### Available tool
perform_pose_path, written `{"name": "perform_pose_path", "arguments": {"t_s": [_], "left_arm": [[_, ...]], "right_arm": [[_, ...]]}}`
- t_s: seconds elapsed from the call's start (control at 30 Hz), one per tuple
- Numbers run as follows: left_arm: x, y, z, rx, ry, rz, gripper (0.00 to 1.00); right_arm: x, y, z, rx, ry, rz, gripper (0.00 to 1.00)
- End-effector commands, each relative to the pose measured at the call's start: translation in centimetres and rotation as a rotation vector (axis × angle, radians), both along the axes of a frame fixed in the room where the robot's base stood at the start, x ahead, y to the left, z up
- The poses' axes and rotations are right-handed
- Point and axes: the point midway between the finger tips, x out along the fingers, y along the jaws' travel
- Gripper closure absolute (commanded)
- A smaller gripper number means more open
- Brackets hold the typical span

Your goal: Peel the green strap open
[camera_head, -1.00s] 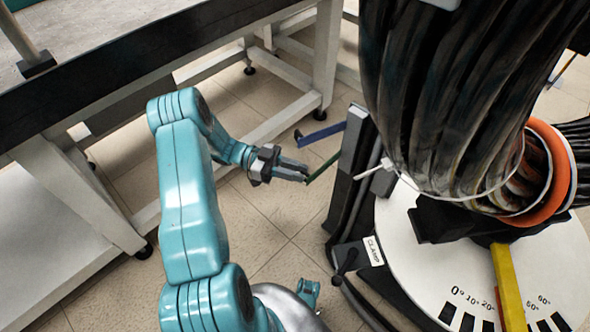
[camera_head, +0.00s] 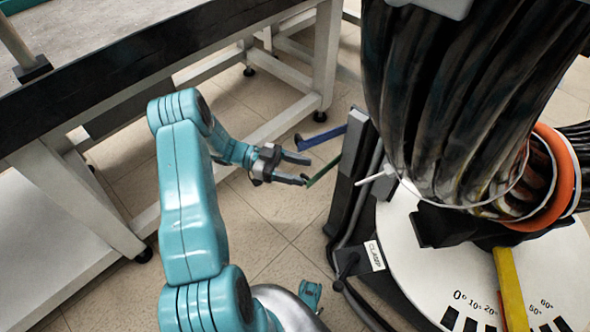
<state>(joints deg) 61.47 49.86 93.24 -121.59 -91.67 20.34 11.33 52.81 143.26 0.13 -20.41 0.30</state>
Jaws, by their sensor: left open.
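The green strap (camera_head: 324,171) is a thin strip that sticks out to the left from the dark upright post (camera_head: 349,177), slanting down to its free end. My left gripper (camera_head: 308,170) is open, with its two fingers spread beside the strap's free end. The lower fingertip is at or very near that end; I cannot tell whether they touch. The strap is not clamped between the fingers.
A blue strap (camera_head: 322,137) sticks out of the post just above. A thick black coil bundle (camera_head: 450,100) stands at right over a round white dial (camera_head: 430,260) with a yellow bar (camera_head: 510,290). A white-legged bench (camera_head: 75,195) is at left. Tiled floor lies between.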

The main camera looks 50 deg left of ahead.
Motion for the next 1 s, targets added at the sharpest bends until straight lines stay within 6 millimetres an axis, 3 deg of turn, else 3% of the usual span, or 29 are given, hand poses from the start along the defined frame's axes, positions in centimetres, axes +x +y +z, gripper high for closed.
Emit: {"name": "perform_pose_path", "arguments": {"t_s": [0.57,0.67,1.0], "left_arm": [[0.1,1.0,0.1,0.006,-0.004,0.016,0.64],[-0.9,2.5,0.2,0.006,-0.004,0.017,0.64],[-6.2,9.9,0.1,0.005,-0.002,0.009,0.64]], "right_arm": [[0.0,0.0,0.2,0.0,0.001,0.001,0.57],[-0.1,0.1,0.6,0.0,0.002,0.004,0.57],[-0.4,0.3,1.6,0.002,0.007,0.013,0.57]]}}
